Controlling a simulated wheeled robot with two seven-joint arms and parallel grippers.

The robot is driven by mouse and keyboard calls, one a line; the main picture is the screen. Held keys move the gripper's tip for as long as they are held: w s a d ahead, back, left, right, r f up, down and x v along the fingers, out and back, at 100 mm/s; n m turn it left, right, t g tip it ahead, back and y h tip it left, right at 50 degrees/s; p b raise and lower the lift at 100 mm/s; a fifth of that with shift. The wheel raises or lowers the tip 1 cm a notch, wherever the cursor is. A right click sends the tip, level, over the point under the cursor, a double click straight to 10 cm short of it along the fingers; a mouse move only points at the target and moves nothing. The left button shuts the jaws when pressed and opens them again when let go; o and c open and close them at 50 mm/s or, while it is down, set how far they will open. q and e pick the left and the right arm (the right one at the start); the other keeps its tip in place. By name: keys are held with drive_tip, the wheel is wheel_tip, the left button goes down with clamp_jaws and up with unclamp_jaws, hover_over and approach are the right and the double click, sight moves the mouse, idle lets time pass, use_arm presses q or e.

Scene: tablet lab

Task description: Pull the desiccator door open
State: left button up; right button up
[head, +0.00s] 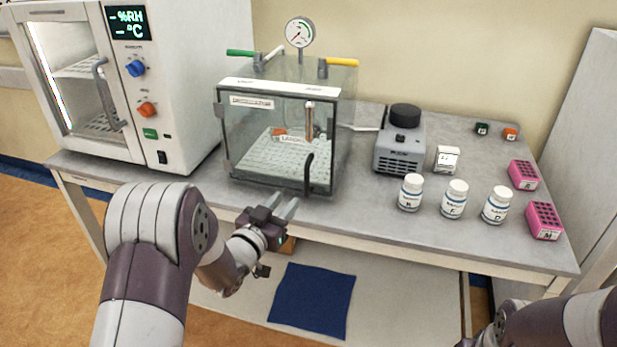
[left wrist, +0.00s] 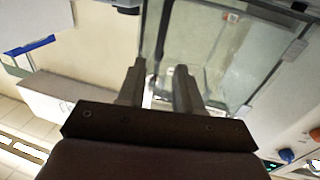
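The desiccator (head: 290,130) is a clear box with a gauge on top, standing on the bench. Its see-through front door (head: 262,150) looks closed, with hinges at the left edge. A black vertical handle (head: 308,175) is on the door's right side. My left gripper (head: 287,208) is open and empty, in front of and below the handle, apart from it. In the left wrist view, the two fingers (left wrist: 158,75) are spread, with the dark handle (left wrist: 160,35) beyond the gap between them. My right gripper is not visible; only part of my right arm shows at the lower right.
A white oven-like cabinet (head: 185,80) stands left of the desiccator. A grey pump (head: 398,145), several white bottles (head: 455,200) and pink racks (head: 523,175) stand to the right. The bench (head: 380,225) is bare in front of the desiccator.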

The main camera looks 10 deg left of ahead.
sight(306, 180)
use_arm(q)
drive_tip(key=p+x, duration=0.1)
drive_tip(key=x, duration=1)
drive_tip(key=shift+w+f, duration=0.1)
drive_tip(key=shift+w, duration=0.05)
clamp_jaws()
